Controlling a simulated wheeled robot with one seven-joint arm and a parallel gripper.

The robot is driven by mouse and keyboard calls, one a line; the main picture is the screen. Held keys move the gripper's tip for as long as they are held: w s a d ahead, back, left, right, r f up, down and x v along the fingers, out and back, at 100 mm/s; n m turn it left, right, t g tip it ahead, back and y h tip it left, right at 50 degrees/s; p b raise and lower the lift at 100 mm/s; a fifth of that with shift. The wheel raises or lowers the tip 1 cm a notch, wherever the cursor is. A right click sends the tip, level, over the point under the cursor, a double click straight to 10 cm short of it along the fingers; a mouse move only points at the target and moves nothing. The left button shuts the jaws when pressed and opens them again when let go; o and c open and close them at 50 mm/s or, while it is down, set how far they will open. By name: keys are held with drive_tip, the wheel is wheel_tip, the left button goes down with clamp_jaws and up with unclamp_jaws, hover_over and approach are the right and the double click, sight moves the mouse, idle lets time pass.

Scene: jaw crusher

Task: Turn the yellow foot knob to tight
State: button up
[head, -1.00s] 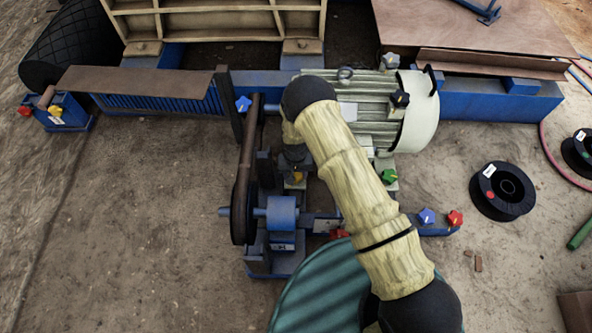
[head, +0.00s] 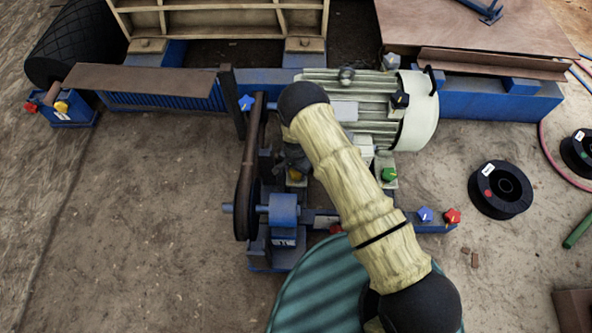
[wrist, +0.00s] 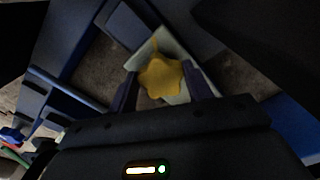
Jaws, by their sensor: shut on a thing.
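The yellow foot knob (head: 296,174) is star-shaped and sits low beside the near left end of the motor, partly hidden under my wrist in the head view. In the wrist view the yellow knob (wrist: 160,77) fills the space between the two fingers, in front of a pale foot plate. My gripper (wrist: 161,86) is shut on it, one finger at each side. In the head view my gripper (head: 293,160) is a dark shape mostly covered by my arm. No tight mark can be read.
The grey motor (head: 365,95) stands just beyond my arm. A belt and pulley (head: 247,195) are close on the left. A green knob (head: 389,174), a blue knob (head: 425,214) and a red knob (head: 452,216) are to the right. Open ground lies at the left.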

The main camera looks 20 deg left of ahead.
sight(296, 173)
drive_tip(key=o, duration=1)
drive_tip(key=shift+r, duration=0.15)
wheel_tip(296, 173, up, 17)
drive_tip(key=p, duration=0.6)
drive_tip(key=shift+p, duration=0.3)
